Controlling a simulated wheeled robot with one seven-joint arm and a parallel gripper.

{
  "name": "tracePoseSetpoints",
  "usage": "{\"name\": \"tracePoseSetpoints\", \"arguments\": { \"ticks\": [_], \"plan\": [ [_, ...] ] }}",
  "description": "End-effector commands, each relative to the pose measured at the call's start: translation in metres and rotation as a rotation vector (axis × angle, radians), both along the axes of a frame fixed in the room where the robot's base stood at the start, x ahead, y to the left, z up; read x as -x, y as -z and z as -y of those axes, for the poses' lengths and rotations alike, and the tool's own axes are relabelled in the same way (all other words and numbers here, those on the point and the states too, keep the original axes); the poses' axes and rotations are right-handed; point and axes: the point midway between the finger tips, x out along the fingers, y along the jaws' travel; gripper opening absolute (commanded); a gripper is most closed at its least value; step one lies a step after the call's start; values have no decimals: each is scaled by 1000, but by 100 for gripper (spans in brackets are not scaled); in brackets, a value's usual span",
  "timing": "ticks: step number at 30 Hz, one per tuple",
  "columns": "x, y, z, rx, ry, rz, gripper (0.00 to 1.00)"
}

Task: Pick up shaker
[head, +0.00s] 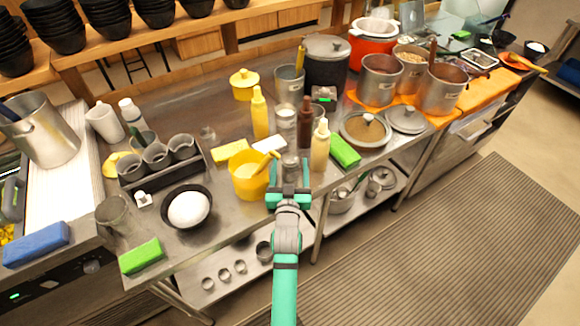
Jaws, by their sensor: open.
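A small grey metal shaker (290,160) stands on the steel counter near its front edge. My gripper (290,172), teal and grey, reaches over the front edge with its fingers open. The shaker appears between or just beyond the fingertips, and I cannot tell whether they touch it. The gripper hides the shaker's lower part. A similar clear and grey container (286,117) stands farther back.
A yellow tub (247,184) is close on the left. A cream bottle (320,148), brown bottle (305,125) and green sponge (344,151) are close on the right. A yellow bottle (260,115) stands behind. A lower shelf (235,262) runs below.

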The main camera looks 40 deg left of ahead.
Motion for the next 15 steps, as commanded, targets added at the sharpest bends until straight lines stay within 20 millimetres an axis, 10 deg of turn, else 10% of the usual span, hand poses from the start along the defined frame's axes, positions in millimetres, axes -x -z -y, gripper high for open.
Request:
{"name": "tracePoseSetpoints", "arguments": {
  "ticks": [6, 10, 15],
  "plan": [
    [0, 0, 0, 0, 0, 0, 65],
    [0, 0, 0, 0, 0, 0, 34],
    [0, 0, 0, -1, -1, 1, 32]
  ]
}}
